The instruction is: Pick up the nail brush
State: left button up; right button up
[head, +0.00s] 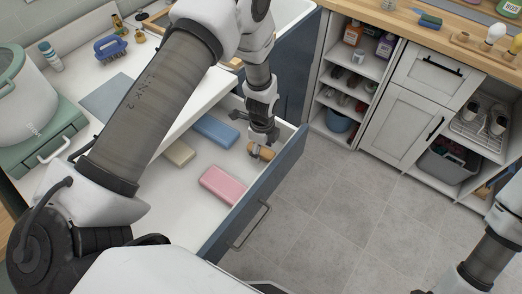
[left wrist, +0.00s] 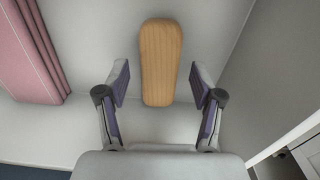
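The nail brush (head: 265,153) has a plain wooden back and lies in the open drawer, near its front right end. In the left wrist view the brush (left wrist: 161,58) shows as a long rounded wooden block; its bristles are hidden. My left gripper (head: 255,143) is over that end of the drawer, right at the brush. In the left wrist view the gripper (left wrist: 159,84) is open, with one finger on each side of the brush's near end and a gap on both sides. My right arm shows at the lower right of the head view, but its gripper is out of frame.
The drawer (head: 272,188) also holds a pink block (head: 222,185), a blue block (head: 215,130) and a cream block (head: 179,152). The drawer's front wall is close to the brush. A blue scrub brush (head: 110,47) stands on the counter. The tiled floor (head: 330,210) is clear.

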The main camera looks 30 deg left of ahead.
aim_at(263, 150)
pick_arm(q)
jog(key=shift+s, duration=0.1)
jog(key=c, duration=1.1)
jog(key=shift+r, duration=0.1)
notch_tip(263, 150, up, 10)
jog(key=shift+b, duration=0.85)
jog(key=shift+o, duration=0.9)
jog(key=shift+d, duration=0.1)
jog(key=shift+c, duration=0.3)
